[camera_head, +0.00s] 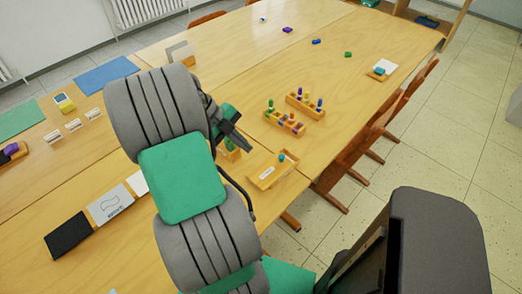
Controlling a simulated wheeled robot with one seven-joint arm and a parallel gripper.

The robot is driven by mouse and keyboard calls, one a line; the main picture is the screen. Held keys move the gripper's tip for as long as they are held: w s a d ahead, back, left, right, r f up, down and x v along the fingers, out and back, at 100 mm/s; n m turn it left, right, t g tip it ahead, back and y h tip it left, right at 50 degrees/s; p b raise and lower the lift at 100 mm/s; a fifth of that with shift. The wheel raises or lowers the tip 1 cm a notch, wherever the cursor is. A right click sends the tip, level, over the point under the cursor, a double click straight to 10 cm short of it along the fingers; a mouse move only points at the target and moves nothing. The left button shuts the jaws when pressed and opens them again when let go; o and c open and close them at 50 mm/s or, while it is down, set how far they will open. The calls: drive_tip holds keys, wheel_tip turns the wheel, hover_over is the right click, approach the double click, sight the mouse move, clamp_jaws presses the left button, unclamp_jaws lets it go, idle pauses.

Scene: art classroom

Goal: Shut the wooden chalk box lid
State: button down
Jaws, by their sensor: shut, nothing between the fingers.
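My gripper (247,147) is dark and points down to the right over the near table, close to a light wooden tray-like piece with a white label (267,174). Its fingers look shut with nothing between them.
Wooden holders with coloured pegs (285,122) stand right of my gripper. Wooden chairs (365,135) line the table's right edge. A black block (68,236) and cards lie at the left. The table's far middle is mostly clear.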

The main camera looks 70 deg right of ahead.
approach(280, 164)
drive_tip(key=a+f, duration=0.2)
drive_tip(key=f, duration=0.1)
drive_tip(key=shift+s+a, duration=0.15)
drive_tip(key=shift+a, duration=0.1)
drive_tip(key=s+d, duration=0.1)
drive_tip(key=s+d+p, duration=0.1)
drive_tip(key=d, duration=0.1)
drive_tip(key=shift+s+f, duration=0.1)
drive_tip(key=shift+f, duration=0.25)
drive_tip(key=shift+s+d, duration=0.15)
drive_tip(key=shift+d, duration=0.1)
drive_tip(key=shift+f, duration=0.1)
